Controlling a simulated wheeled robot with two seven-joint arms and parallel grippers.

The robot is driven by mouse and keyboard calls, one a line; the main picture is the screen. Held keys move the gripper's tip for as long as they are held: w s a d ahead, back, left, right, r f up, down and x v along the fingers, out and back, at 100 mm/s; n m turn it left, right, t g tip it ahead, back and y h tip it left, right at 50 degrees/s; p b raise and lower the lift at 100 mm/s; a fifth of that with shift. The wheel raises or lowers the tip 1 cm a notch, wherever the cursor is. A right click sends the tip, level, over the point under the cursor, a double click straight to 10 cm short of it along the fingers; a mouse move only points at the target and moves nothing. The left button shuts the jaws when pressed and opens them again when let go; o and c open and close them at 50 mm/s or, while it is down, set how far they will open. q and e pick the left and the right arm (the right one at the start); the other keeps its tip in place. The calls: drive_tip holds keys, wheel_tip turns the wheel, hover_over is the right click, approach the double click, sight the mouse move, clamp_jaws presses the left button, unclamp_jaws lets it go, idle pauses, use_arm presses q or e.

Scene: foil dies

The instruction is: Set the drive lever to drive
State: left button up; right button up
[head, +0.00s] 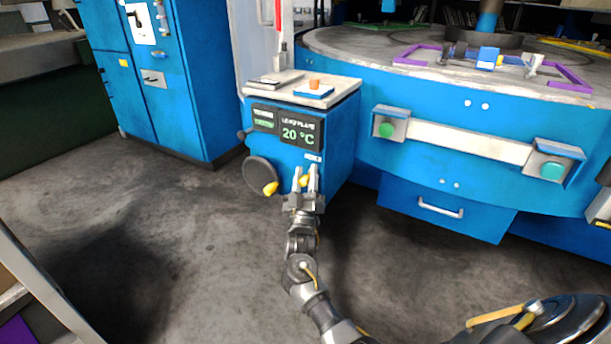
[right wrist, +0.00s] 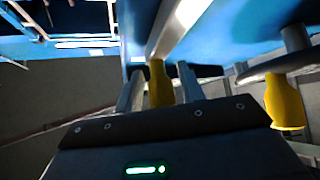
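The lever with a yellow knob (head: 305,181) is on the front of the blue control box (head: 329,157), below a small white label. My right gripper (head: 305,178) reaches up to it from below. In the right wrist view the yellow knob (right wrist: 160,86) stands between the two grey fingers (right wrist: 159,90). A narrow gap seems to show on each side of the knob, so the fingers look open around it. The lever's setting cannot be read. My left gripper is not in view.
A dark handwheel (head: 258,175) with a yellow grip is just left of the lever; its grip (right wrist: 284,102) shows in the right wrist view. The box display (head: 298,132) reads 20 °C. A round blue machine (head: 450,175) with green buttons stands at right. The floor at left is clear.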

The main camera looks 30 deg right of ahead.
drive_tip(key=shift+o, duration=0.4)
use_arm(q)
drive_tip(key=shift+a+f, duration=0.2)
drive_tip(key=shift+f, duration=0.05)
use_arm(e)
drive_tip(key=v, duration=1)
drive_tip(key=shift+s+a+f, duration=0.2)
drive_tip(key=shift+s+f, duration=0.05)
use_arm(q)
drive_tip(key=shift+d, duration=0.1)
